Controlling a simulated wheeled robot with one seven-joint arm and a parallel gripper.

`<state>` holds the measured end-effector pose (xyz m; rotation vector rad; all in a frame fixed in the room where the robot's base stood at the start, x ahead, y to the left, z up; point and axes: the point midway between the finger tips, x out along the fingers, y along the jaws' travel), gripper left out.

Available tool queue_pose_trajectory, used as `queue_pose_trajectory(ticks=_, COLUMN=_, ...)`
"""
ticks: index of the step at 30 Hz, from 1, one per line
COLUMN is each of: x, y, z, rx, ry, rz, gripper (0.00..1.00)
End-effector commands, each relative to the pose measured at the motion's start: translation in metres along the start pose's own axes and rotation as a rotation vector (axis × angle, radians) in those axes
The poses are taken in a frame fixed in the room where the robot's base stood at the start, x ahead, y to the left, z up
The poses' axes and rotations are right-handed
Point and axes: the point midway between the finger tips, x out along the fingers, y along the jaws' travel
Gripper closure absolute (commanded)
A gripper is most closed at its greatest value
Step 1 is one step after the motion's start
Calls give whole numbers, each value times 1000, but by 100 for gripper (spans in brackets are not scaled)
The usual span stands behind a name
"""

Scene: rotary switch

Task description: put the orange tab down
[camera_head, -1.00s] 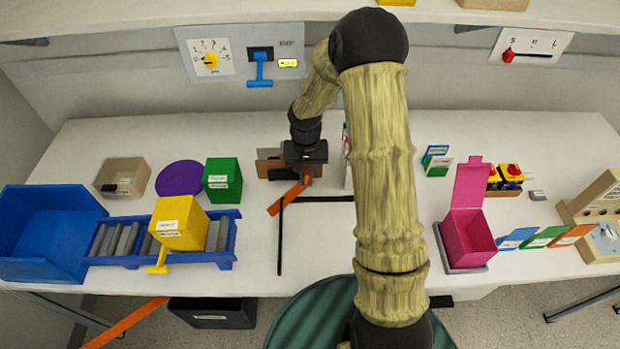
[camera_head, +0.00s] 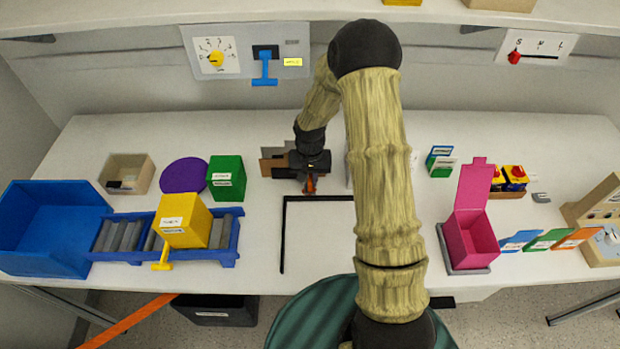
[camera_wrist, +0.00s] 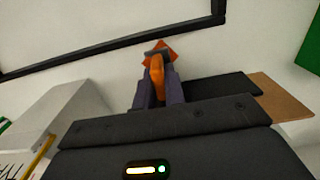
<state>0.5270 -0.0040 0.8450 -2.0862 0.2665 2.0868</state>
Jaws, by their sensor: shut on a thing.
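The orange tab (camera_wrist: 157,78) is held between the two fingers of my gripper (camera_wrist: 158,94) in the wrist view. Its far end lies close to a black strip on the white surface. In the head view only a small part of the orange tab (camera_head: 310,184) shows below my gripper (camera_head: 310,175), just above the corner of the black outline (camera_head: 283,235). My gripper is shut on it. I cannot tell whether the tab touches the table.
A brown board (camera_head: 272,160) is beside my gripper. A green box (camera_head: 226,178) and purple disc (camera_head: 184,176) stand to the left. A pink lidded box (camera_head: 470,240) is at right. The table (camera_head: 320,240) inside the black outline is bare.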

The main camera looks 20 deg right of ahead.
Motion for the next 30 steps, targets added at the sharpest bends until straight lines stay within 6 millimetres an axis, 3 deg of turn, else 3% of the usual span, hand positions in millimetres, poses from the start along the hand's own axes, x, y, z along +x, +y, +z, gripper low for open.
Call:
queue_pose_trajectory(ticks=1, x=0, y=1, z=-1, rx=1, ry=2, rz=1, gripper=83)
queue_pose_trajectory(ticks=3, x=0, y=1, z=-1, rx=1, ry=1, rz=1, gripper=69)
queue_pose_trajectory(ticks=4, x=0, y=1, z=-1, rx=1, ry=1, rz=1, gripper=67)
queue_pose_trajectory(ticks=17, x=-9, y=1, z=-1, rx=2, ry=2, rz=1, gripper=67)
queue_pose_trajectory(ticks=30, x=-88, y=0, z=-1, rx=1, ry=5, rz=-1, gripper=67)
